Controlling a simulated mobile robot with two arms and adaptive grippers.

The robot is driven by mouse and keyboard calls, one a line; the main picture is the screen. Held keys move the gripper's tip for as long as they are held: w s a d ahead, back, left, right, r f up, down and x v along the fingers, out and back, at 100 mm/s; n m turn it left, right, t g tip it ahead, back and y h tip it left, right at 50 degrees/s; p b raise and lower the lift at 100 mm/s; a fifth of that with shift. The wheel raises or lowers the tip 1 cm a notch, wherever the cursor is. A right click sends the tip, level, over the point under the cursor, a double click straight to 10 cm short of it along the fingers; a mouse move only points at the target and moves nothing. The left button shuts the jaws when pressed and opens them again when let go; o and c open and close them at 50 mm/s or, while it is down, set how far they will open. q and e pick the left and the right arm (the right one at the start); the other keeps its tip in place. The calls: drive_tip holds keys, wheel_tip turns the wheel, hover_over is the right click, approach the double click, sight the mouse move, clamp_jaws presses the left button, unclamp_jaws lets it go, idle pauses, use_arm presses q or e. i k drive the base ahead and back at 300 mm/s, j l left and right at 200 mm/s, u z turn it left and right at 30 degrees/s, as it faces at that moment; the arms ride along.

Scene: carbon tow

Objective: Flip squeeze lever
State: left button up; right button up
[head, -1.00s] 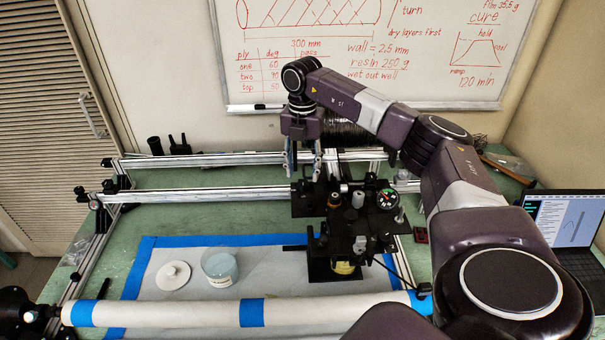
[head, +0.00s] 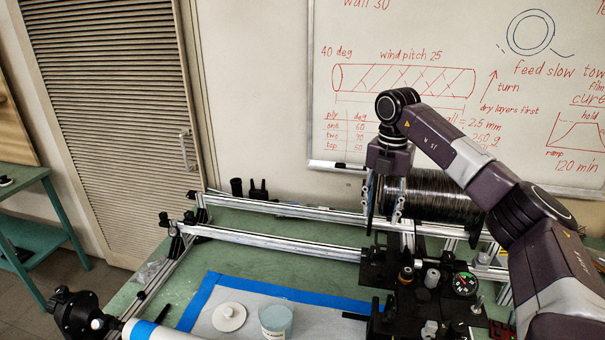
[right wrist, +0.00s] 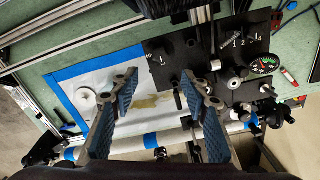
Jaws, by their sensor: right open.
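The black winding carriage (head: 380,268) stands on the rails at the lower right of the head view, with small knobs, rollers and a round dial (head: 465,284) on top. In the right wrist view its black plate (right wrist: 170,65) lies right of centre, with numbers beside small posts and the dial (right wrist: 263,64) at its right. I cannot tell which part is the squeeze lever. My right gripper (head: 384,215) points down, open and empty, above the rail by the carriage's left side. Its two blue-padded fingers (right wrist: 160,85) stand wide apart in the wrist view. My left gripper is out of view.
A black tow spool (head: 430,197) sits behind the gripper. A clear cup (head: 276,321) and a white lid (head: 229,317) stand on the blue-taped sheet (head: 205,300). A white tube (head: 150,330) lies at the front.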

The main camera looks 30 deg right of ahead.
sight(391, 315)
drive_tip(key=k+j, duration=0.55)
drive_tip(key=j, duration=0.2)
drive_tip(key=k+j, duration=0.6)
drive_tip(key=j, duration=0.1)
